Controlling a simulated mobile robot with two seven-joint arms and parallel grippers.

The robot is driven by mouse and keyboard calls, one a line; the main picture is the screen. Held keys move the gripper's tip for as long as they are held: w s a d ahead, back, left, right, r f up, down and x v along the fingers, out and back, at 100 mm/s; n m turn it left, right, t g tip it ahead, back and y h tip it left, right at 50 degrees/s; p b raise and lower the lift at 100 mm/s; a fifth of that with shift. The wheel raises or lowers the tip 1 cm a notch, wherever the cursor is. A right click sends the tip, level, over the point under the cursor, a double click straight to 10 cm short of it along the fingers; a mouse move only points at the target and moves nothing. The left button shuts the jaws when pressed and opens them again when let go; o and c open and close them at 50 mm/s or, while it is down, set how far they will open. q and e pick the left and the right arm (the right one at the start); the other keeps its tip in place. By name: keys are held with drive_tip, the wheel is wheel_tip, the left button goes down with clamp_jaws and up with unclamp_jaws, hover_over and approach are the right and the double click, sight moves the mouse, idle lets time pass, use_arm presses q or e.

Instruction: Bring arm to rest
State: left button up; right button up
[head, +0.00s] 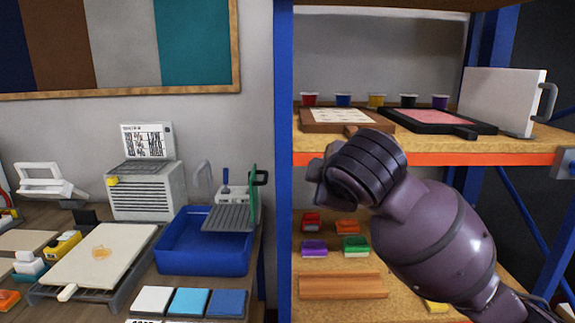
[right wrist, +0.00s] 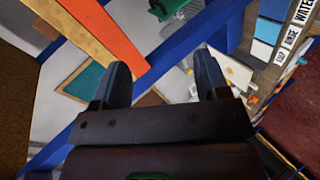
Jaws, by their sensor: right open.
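My right arm (head: 435,235) comes in from the lower right in the head view and is raised in front of the blue-framed shelf. Its wrist end points up and left, and the fingers cannot be made out there. In the right wrist view my right gripper (right wrist: 162,80) shows two dark fingertips spread apart with nothing between them. The gripper is open and empty. My left gripper is in neither view.
The shelf's orange edge (head: 440,158) and blue post (head: 283,150) stand close behind my right arm. Its upper board holds several small cups, a wooden board (head: 347,118) and a black tray. A blue tub (head: 203,259) and a cream board (head: 97,257) are on the left bench.

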drive_tip(key=s+d+f+m+g, duration=0.1)
drive_tip(key=s+d+f+m, duration=0.25)
drive_tip(key=f, duration=0.45)
drive_tip(key=s+d+f+m+g, duration=0.2)
drive_tip(key=s+d+f, duration=0.15)
drive_tip(key=f, duration=0.45)
drive_tip(key=s+d+f+m+g, duration=0.1)
drive_tip(key=s+d+f+m, duration=0.2)
drive_tip(key=f, duration=0.6)
drive_tip(key=s+d+f+m+g+h, duration=0.15)
drive_tip(key=s+d+f+m, duration=0.35)
drive_tip(key=s, duration=0.6)
drive_tip(key=s+d+f+m+g+h, duration=0.1)
drive_tip(key=s+d+f+m+g, duration=0.15)
drive_tip(key=s+d+f, duration=0.65)
drive_tip(key=w+a+f+n+t, duration=0.1)
drive_tip(key=w+a+f+t, duration=0.2)
drive_tip(key=w+f+t, duration=0.2)
drive_tip(key=shift+w+a+f+t+y, duration=0.2)
drive_tip(key=shift+f+t+y, duration=0.15)
drive_tip(key=shift+f+t, duration=1.35)
drive_tip(key=shift+f+g, duration=0.25)
drive_tip(key=shift+g, duration=0.05)
drive_tip(key=shift+c, duration=0.5)
